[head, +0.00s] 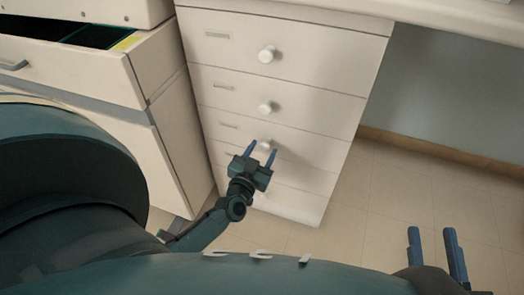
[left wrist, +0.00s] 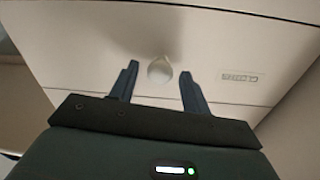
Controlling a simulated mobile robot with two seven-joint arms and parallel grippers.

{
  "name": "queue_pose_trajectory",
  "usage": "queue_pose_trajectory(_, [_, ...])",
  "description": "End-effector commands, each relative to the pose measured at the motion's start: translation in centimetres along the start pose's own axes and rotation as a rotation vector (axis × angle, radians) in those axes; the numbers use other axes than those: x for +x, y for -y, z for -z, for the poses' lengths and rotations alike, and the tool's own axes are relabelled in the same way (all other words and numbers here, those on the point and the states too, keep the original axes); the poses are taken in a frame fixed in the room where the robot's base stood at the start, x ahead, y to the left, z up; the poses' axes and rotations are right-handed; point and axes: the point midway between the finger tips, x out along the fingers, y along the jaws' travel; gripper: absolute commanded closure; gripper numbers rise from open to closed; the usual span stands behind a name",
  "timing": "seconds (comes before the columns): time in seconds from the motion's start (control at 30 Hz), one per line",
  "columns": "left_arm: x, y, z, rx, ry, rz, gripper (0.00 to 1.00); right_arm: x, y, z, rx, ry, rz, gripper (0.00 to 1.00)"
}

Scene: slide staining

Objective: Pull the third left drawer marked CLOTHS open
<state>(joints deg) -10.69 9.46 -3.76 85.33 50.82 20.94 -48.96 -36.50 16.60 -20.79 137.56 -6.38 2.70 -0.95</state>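The third drawer down (head: 310,146) in the white cabinet is closed, its front flush with the others. Its round pale knob (head: 264,143) also shows in the left wrist view (left wrist: 160,70). A small label (left wrist: 243,76) is on this drawer front, too blurred to read surely. My left gripper (head: 262,149) is open, with its blue fingers on either side of the knob; a gap shows between each finger and the knob. I cannot tell how deep the knob sits between them. My right gripper (head: 431,231) is open and empty, low at the right, away from the cabinet.
The two upper drawers have knobs (head: 267,54) (head: 265,107) and are closed. More closed drawer fronts lie below, partly hidden by my left gripper. At the left, another cabinet has an open drawer (head: 75,72). Tiled floor (head: 390,195) is clear to the right.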

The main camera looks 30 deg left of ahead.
Motion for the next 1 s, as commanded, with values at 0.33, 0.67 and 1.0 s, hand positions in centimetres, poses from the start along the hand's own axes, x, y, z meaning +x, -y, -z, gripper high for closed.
queue_pose_trajectory(0.33, [0.01, -0.01, 0.00, 0.000, 0.000, 0.000, 0.82, 0.09, -0.05, 0.07, -0.004, -0.003, 0.000, 0.64])
queue_pose_trajectory(0.67, [0.02, -0.01, 0.01, 0.000, 0.000, 0.000, 1.00, 0.08, -0.07, -0.14, -0.005, 0.001, 0.000, 0.64])
queue_pose_trajectory(1.0, [-0.12, 0.50, -0.06, -0.001, 0.001, -0.001, 1.00, 0.09, -0.13, -0.10, -0.008, 0.003, 0.000, 0.64])
